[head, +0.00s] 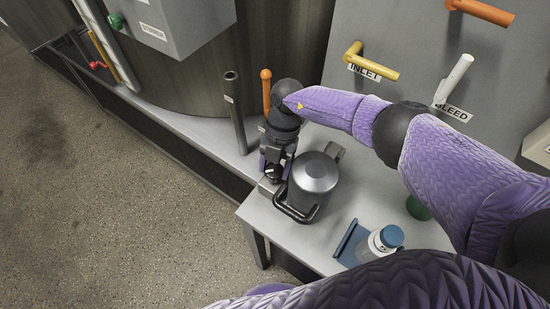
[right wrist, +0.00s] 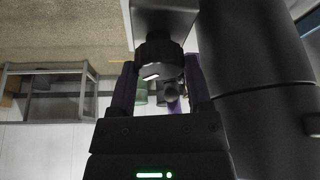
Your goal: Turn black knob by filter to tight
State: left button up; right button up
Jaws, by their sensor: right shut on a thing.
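The filter (head: 318,172) is a grey metal canister with a dark looped handle, standing at the left part of the grey bench. The black knob (right wrist: 158,58) is a ribbed round knob with a small white mark, beneath a grey block in the right wrist view. My right gripper (head: 275,166) points down just left of the filter, and its purple fingers are shut on the knob. In the right wrist view the fingers (right wrist: 160,85) stand on both sides of the knob. In the head view the gripper mostly hides the knob. My left gripper is not in view.
A dark upright pipe (head: 236,112) and an orange handle (head: 266,92) stand behind my right gripper. The yellow INLET handle (head: 375,66) and white BLEED handle (head: 455,78) are on the panel. A blue-capped bottle (head: 380,244) stands at the bench front beside a blue item (head: 349,240).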

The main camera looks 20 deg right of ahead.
jog(key=shift+r+m+t+y+p, duration=0.15)
jog(key=shift+m+t+y+p, duration=0.15)
jog(key=shift+m+p, duration=1.2)
jog(key=shift+m, duration=0.2)
jog(key=o, duration=1.3)
jog(key=shift+f, duration=0.2)
